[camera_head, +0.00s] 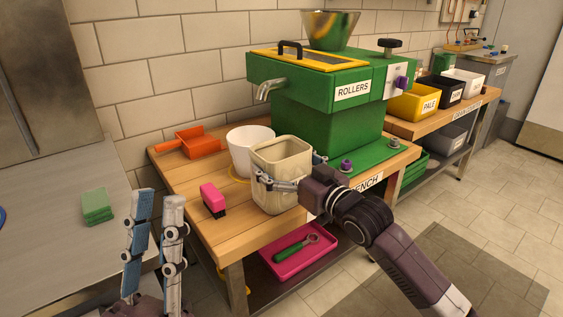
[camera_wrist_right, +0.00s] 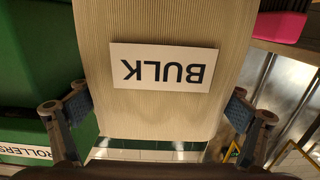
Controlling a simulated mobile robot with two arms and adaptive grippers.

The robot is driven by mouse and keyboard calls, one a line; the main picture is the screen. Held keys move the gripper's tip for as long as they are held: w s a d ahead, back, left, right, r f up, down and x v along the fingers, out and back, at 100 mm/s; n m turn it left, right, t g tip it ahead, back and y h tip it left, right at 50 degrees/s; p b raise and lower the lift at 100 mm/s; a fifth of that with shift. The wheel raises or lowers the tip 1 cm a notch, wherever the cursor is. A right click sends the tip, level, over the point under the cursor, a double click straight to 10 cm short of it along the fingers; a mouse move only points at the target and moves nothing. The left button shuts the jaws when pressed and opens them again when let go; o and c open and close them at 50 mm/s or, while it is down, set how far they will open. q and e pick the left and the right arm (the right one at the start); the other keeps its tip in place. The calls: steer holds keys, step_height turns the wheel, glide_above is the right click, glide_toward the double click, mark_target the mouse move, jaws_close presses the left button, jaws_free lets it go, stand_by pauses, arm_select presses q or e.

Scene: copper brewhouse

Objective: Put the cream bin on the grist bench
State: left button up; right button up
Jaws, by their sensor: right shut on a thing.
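The cream bin (camera_head: 279,157) is upright over the front part of the wooden grist bench (camera_head: 190,198), near its front edge. Whether its base touches the bench top is hard to tell. My right gripper (camera_head: 291,172) is shut on the bin, with a finger on either side. In the right wrist view the bin's ribbed wall (camera_wrist_right: 165,115) carries an upside-down BULK label, between the fingers of my right gripper (camera_wrist_right: 157,107). My left gripper (camera_head: 157,200) is open and empty, in front of the bench's left end.
On the bench are a white bucket (camera_head: 250,150), an orange scoop (camera_head: 197,141), a pink-and-black brush (camera_head: 213,200) and the green roller mill (camera_head: 320,110). A pink tray (camera_head: 275,266) with a green-handled tool sits below. Bare wood shows at front left.

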steer(key=o, duration=1.7)
steer(key=shift+c, duration=0.2)
